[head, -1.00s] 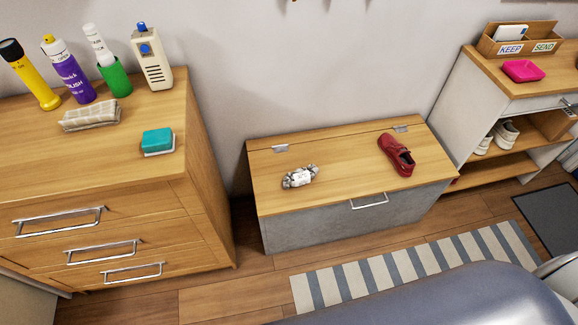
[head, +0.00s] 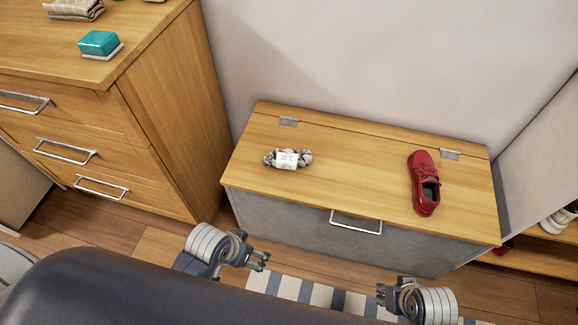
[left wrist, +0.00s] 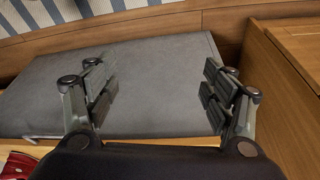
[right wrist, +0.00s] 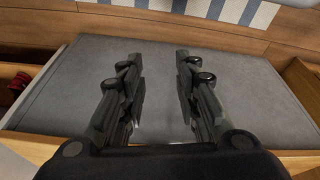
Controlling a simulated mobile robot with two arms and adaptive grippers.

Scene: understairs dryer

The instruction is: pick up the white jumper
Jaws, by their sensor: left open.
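No white jumper shows in any view. My left gripper (head: 263,261) is low in front of the wooden-topped chest (head: 345,170), near its front left corner. In the left wrist view its fingers (left wrist: 157,82) are wide apart with nothing between them, over a flat grey surface. My right gripper (head: 381,294) is in front of the chest, further right and a little lower in the picture. In the right wrist view its fingers (right wrist: 155,68) are apart and empty. Both grippers are clear of the items on the lid.
A grey knitted bundle with a white label (head: 288,159) and a red shoe (head: 424,183) lie on the closed lid. The chest has a front handle (head: 356,222). A chest of drawers (head: 160,110) stands left, shelves with white shoes (head: 557,221) right. A striped rug (head: 315,292) lies below.

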